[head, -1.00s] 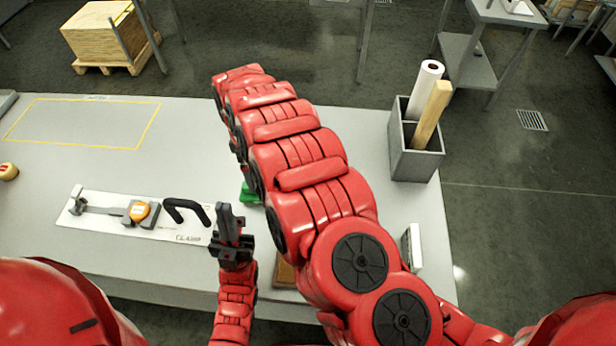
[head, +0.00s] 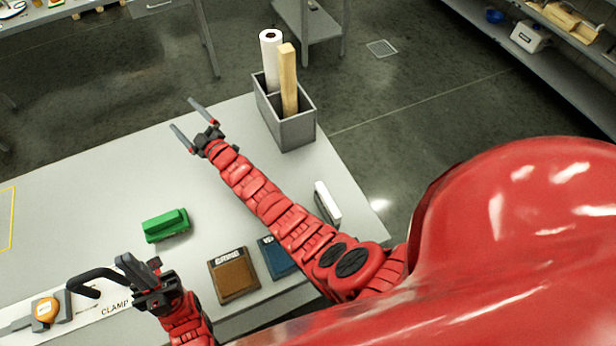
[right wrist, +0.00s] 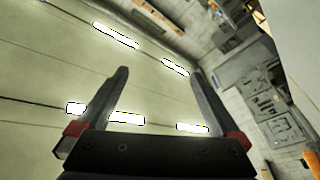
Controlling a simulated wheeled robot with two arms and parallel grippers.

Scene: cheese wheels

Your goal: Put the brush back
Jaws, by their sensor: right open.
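A green block (head: 166,225), which looks like the brush, lies on the grey table (head: 90,190) in the head view; its underside is hard to make out. My right gripper (head: 181,112) is open and empty above the table's far edge, beyond the green block. In the right wrist view the open fingers (right wrist: 160,70) have only ceiling and lights between them. My left gripper (head: 138,261) is at the front, below and left of the green block. It overlaps a black curved handle (head: 90,284) in the picture; I cannot tell whether they touch or whether its jaws are shut.
A grey bin (head: 296,132) with a white roll (head: 271,60) and a wooden block (head: 288,80) stands at the far right corner. A brown pad (head: 233,274), a blue pad (head: 275,257) and a white upright piece (head: 327,203) are near my right arm. An orange tape measure (head: 45,312) lies front left.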

